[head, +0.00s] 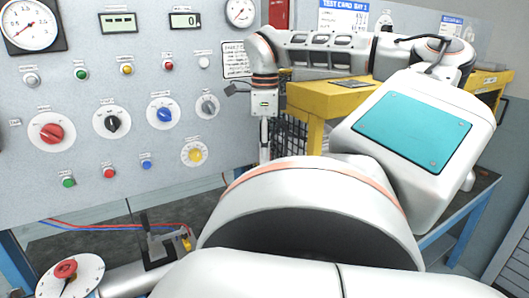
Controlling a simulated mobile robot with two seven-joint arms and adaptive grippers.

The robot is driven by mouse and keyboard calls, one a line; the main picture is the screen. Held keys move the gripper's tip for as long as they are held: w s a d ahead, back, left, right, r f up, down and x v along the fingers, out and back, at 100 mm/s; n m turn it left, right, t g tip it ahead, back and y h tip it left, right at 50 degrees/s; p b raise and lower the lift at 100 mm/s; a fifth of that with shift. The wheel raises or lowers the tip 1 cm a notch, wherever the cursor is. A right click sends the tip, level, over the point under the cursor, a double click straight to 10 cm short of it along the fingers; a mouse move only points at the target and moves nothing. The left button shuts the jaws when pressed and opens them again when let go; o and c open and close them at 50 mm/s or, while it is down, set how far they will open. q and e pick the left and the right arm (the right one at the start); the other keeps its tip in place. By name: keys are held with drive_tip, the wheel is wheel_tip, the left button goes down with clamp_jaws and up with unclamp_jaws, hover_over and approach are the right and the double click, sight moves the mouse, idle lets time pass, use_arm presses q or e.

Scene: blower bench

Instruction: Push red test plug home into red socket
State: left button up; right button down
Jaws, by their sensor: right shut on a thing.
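My right gripper (265,151) points down at the end of the arm that reaches in from the right, in front of the right end of the grey panel. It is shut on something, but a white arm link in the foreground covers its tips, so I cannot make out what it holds. A small red fitting (109,173), probably the red socket, sits in the panel's bottom row between a green and a blue one. My gripper is well to the right of it. I cannot make out the red test plug. My left gripper is not in view.
The grey panel (215,130) carries gauges, displays, lamps and several knobs. Red and blue leads (110,226) run below it, near a dark bracket (160,252). A dial with a red knob (66,268) stands at lower left. A yellow bench (306,100) is behind my arm.

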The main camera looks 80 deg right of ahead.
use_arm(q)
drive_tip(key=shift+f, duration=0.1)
use_arm(e)
drive_tip(key=shift+b, duration=0.3)
drive_tip(key=shift+f+m, duration=0.3)
drive_tip(key=shift+f+b, duration=0.7)
drive_tip(key=shift+b, duration=0.15)
drive_tip(key=shift+f+b, duration=0.7)
drive_tip(key=shift+f, duration=0.1)
drive_tip(key=shift+f+b, duration=0.5)
drive_tip(key=shift+f, duration=0.05)
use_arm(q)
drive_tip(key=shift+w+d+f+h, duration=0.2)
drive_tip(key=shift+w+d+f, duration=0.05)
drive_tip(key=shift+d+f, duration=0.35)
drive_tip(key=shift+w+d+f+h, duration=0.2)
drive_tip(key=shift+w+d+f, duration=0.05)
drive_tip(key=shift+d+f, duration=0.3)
use_arm(e)
drive_tip(key=shift+f, duration=0.15)
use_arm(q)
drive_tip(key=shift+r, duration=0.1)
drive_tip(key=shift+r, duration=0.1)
